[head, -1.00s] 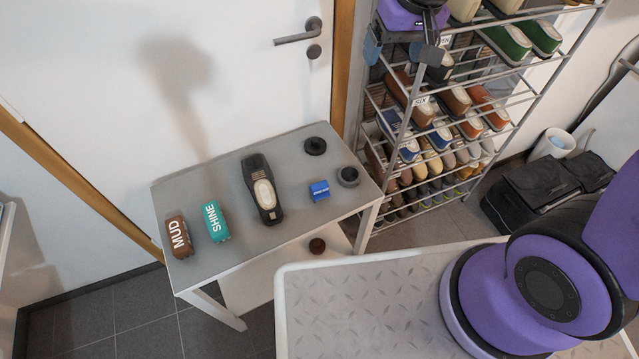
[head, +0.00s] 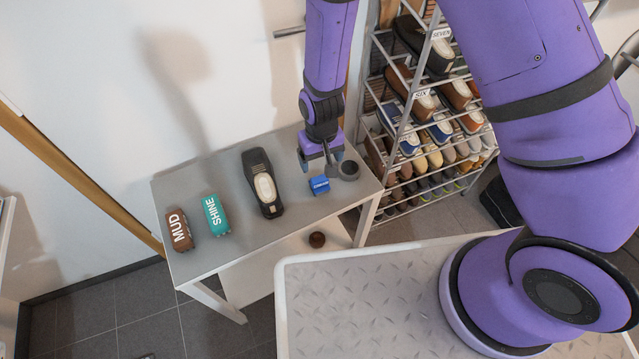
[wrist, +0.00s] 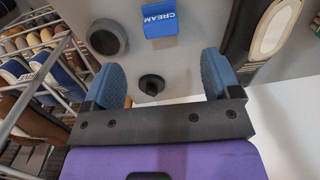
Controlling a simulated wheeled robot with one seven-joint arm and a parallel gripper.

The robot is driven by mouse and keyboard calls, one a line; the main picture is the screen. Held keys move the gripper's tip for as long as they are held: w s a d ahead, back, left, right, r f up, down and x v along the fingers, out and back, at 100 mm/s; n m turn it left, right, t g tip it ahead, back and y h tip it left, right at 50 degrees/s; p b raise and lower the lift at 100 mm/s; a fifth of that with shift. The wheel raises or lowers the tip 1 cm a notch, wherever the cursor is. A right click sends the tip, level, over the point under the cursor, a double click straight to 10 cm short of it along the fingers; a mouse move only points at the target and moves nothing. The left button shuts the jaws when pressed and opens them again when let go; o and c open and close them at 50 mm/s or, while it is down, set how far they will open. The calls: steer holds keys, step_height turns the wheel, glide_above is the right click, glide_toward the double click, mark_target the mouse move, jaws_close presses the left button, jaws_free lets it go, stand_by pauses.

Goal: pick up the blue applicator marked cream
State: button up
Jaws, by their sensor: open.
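The blue applicator (head: 319,185) lies on the grey side table (head: 243,236) near its right end. My gripper (head: 322,164) is just above the table, a little behind the applicator in the head view. In the wrist view my gripper (wrist: 163,84) has its two blue fingers spread wide with nothing held. The applicator is beyond the fingertips, not between them.
A dark round tin (head: 348,169) stands right of the applicator. A black knobbed disc (wrist: 151,84) shows between the fingers. A dark shoe (head: 264,186), a teal SHINE brush (head: 216,215) and a brown MUD brush (head: 180,230) lie to the left. A shoe rack (head: 425,120) stands right.

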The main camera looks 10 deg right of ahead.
mark_target(320, 180)
steer(key=shift+s+a+f, duration=0.1)
steer(key=shift+s+f, duration=0.1)
steer(key=shift+f, duration=0.6)
steer(key=shift+w+f, duration=0.2)
steer(key=shift+f, duration=4.85)
steer(key=c, duration=1.1)
steer(key=shift+r, duration=0.1)
